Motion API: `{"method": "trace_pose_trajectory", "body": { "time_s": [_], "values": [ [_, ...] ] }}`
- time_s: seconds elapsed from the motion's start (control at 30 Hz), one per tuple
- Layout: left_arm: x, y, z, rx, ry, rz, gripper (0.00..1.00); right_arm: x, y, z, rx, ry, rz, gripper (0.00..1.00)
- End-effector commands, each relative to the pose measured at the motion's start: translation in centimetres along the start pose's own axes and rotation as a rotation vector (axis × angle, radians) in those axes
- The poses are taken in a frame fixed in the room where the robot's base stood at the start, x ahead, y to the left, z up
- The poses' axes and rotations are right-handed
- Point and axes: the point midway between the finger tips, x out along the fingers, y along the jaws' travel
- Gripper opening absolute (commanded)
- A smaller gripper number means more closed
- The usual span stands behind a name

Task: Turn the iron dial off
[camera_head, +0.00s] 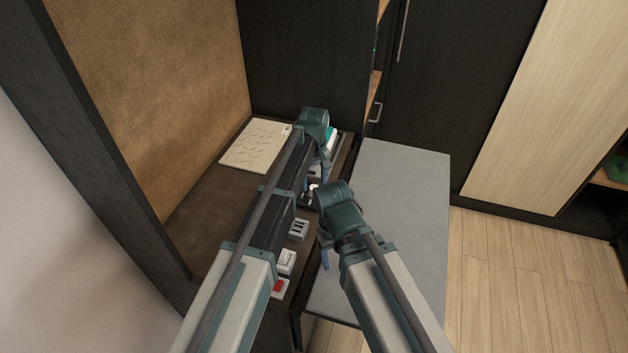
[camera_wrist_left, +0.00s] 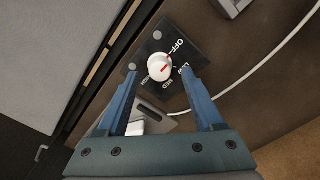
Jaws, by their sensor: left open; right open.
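The iron dial (camera_wrist_left: 160,67) is a round white knob with a red mark, on a black plate (camera_wrist_left: 151,47) labelled OFF, LOW, MED and HIGH in the left wrist view. Its red mark slants up and right; I cannot tell exactly which label it meets. My left gripper (camera_wrist_left: 159,73) is open, with its blue fingers on either side of the dial; contact is not clear. In the head view the left arm partly hides this area. My right gripper (camera_head: 325,257) is open, lower down near the counter's front edge, with its fingers mostly hidden by its wrist.
A white cord (camera_wrist_left: 262,65) curves past the plate. Along the brown counter (camera_head: 212,205) sit a socket block (camera_head: 298,230), a white switch (camera_head: 286,261) and a red switch (camera_head: 279,288). A leaf-patterned beige panel (camera_head: 255,147) lies at the back. A grey board (camera_head: 405,205) stands to the right.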

Motion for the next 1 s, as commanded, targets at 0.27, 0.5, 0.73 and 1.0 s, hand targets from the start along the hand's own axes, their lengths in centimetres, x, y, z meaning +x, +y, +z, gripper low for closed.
{"method": "trace_pose_trajectory", "body": {
  "time_s": [0.27, 0.5, 0.73, 1.0],
  "values": [
    [-4.9, 0.0, 0.0, 0.000, 0.000, 0.000, 0.69, -4.9, 0.5, 0.3, -0.001, 0.000, 0.000, 0.68],
    [-8.6, 0.0, 0.0, 0.000, 0.000, 0.000, 0.69, -8.5, 0.8, 0.5, -0.002, 0.000, 0.000, 0.68],
    [-11.2, 0.0, 0.0, 0.000, 0.000, 0.000, 0.69, -11.2, 1.1, 0.7, 0.001, 0.000, -0.001, 0.68],
    [-11.5, 0.0, 0.0, 0.000, 0.000, 0.000, 0.69, -11.4, 1.1, 0.7, 0.003, 0.000, -0.001, 0.68]
  ]
}}
